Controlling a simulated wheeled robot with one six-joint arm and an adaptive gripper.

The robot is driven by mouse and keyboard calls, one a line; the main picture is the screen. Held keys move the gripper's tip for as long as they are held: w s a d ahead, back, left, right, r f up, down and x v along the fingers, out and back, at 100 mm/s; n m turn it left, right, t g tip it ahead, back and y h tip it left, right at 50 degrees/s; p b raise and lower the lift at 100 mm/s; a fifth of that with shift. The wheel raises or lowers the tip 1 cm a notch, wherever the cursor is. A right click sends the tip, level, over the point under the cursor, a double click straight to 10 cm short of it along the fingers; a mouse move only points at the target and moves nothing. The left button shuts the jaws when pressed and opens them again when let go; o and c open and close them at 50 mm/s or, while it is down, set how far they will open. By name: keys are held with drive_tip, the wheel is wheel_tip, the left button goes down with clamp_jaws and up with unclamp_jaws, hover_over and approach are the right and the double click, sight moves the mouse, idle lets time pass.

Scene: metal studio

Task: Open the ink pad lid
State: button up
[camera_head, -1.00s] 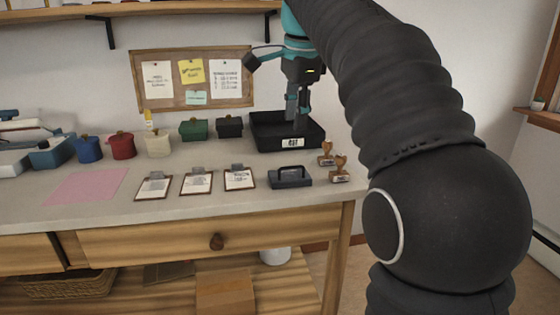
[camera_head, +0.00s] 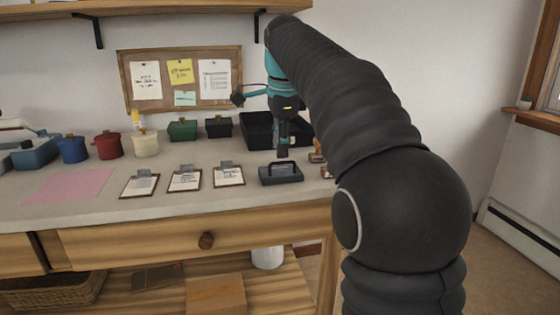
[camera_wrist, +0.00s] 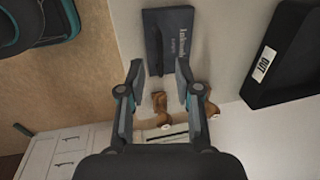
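The ink pad (camera_head: 281,175) is a dark grey box with a bar handle on top, near the front right of the table. It looks closed. In the wrist view its labelled top (camera_wrist: 168,30) lies beyond my fingertips. My gripper (camera_head: 282,154) points down just above and behind the ink pad in the head view. In the wrist view my gripper (camera_wrist: 159,70) has its two fingers wide apart with nothing between them, and appears clear of the ink pad.
Wooden stamps (camera_wrist: 160,102) stand close beside the ink pad. A black tray (camera_wrist: 256,90) marked OUT is behind it. Several clipboards (camera_head: 184,180) lie to the left, with coloured pots (camera_head: 109,146) behind them. The table's front edge is close to the ink pad.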

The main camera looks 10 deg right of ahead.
sight(280, 175)
drive_tip(key=shift+w+f, duration=0.15)
drive_tip(key=shift+f, duration=0.6)
drive_tip(key=shift+w+f, duration=0.15)
drive_tip(key=shift+f, duration=0.6)
clamp_jaws()
